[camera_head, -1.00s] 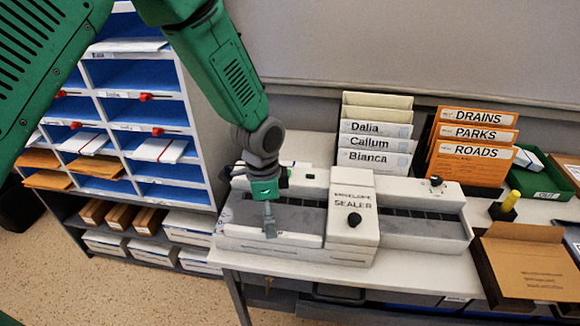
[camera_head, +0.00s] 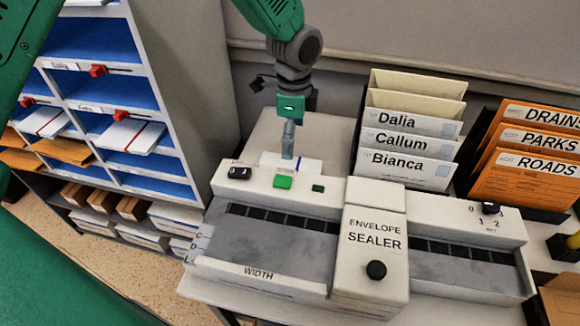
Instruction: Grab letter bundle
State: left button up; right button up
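My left gripper (camera_head: 288,142) points down behind the envelope sealer, its fingers seen nearly edge-on, so their gap does not show. Just below its fingertips, a white paper item with a blue part (camera_head: 305,164) lies on the table behind the sealer, partly hidden by the gripper and the machine. I cannot tell whether this is the letter bundle or whether the fingers touch it. Other white letter bundles with red stripes lie in the pigeonholes, one at the right (camera_head: 130,136) and one further left (camera_head: 44,120). My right gripper is not in view.
The white envelope sealer (camera_head: 370,240) fills the table's front. Name folders Dalia, Callum and Bianca (camera_head: 410,145) stand right of the gripper, with orange folders (camera_head: 535,150) beyond. The pigeonhole shelf (camera_head: 175,90) stands at the left. A wall is behind.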

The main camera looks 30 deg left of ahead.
pick_arm(q)
send_over(289, 167)
jog(key=d, duration=0.2)
jog(key=f, duration=0.5)
jog(key=shift+w+a+f, duration=0.1)
jog(key=shift+a+f, duration=0.05)
jog(key=shift+a, duration=0.05)
jog(key=shift+a+f, duration=0.1)
jog(key=shift+f, duration=0.25)
jog(key=shift+a+f, duration=0.15)
jog(key=shift+a, duration=0.1)
jog(key=f, duration=0.2)
jog(key=a+f+b, duration=0.1)
jog(key=f, duration=0.1)
jog(key=shift+a+f, duration=0.15)
jog(key=shift+f, duration=0.4)
jog(key=shift+d, duration=0.45)
jog(key=c, duration=0.7)
jog(key=shift+a, duration=0.15)
jog(key=shift+c, duration=1.3)
jog(key=shift+a, duration=0.1)
jog(key=shift+c, duration=0.6)
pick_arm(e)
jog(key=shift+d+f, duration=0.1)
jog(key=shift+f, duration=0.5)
pick_arm(q)
jog(key=shift+r, duration=0.1)
